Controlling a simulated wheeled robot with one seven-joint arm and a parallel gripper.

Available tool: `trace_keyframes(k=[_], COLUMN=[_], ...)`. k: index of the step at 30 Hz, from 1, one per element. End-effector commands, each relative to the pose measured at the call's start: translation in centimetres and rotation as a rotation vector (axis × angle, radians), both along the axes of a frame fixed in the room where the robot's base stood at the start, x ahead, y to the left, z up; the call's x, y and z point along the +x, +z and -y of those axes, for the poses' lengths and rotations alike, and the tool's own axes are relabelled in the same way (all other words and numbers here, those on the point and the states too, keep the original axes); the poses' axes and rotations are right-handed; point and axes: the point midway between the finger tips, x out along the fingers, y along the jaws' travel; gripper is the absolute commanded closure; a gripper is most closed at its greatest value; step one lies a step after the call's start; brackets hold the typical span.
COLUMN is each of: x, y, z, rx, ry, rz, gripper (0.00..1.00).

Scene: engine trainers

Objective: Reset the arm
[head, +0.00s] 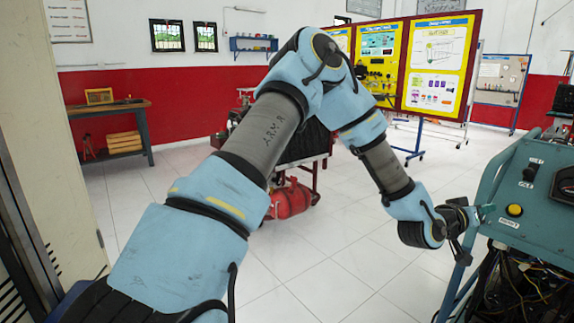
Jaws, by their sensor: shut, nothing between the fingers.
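My arm reaches up from the lower left, bends at the top middle and comes down to the right in the head view. My gripper (472,216) is at its end, close to the left edge of the teal engine trainer (540,185). It is small in the picture; its fingers look closed and I see nothing held. I cannot tell whether it touches the trainer's frame.
The trainer has a yellow button (515,210) and exposed wiring below. A red engine stand (290,198) stands behind my arm. Yellow display boards (436,65) and a wooden table (110,110) are at the back. The white tiled floor (350,270) between is clear.

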Motion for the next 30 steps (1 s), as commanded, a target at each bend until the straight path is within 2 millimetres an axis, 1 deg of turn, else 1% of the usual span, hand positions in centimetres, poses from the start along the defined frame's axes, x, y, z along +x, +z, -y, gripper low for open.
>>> trace_keyframes(k=[2,8,14,17,20,23,26,27,29,30], x=[0.0,1.6,3.6,4.8,6.2,7.7,9.3,9.8,10.5,10.7], y=[0.0,-0.9,-2.0,-2.7,-3.4,-4.0,-4.4,-4.5,-4.6,-4.5], z=[0.0,-2.1,-5.2,-7.5,-10.5,-14.2,-19.2,-21.8,-26.1,-29.1], rx=[0.000,0.100,0.223,0.304,0.398,0.503,0.626,0.685,0.772,0.830], ry=[0.000,0.007,0.024,0.039,0.060,0.091,0.137,0.161,0.203,0.231], rz=[0.000,0.015,0.025,0.025,0.019,0.004,-0.026,-0.047,-0.087,-0.120], gripper=[1.00,1.00,1.00,1.00,1.00,1.00,1.00,1.00,1.00,1.00])
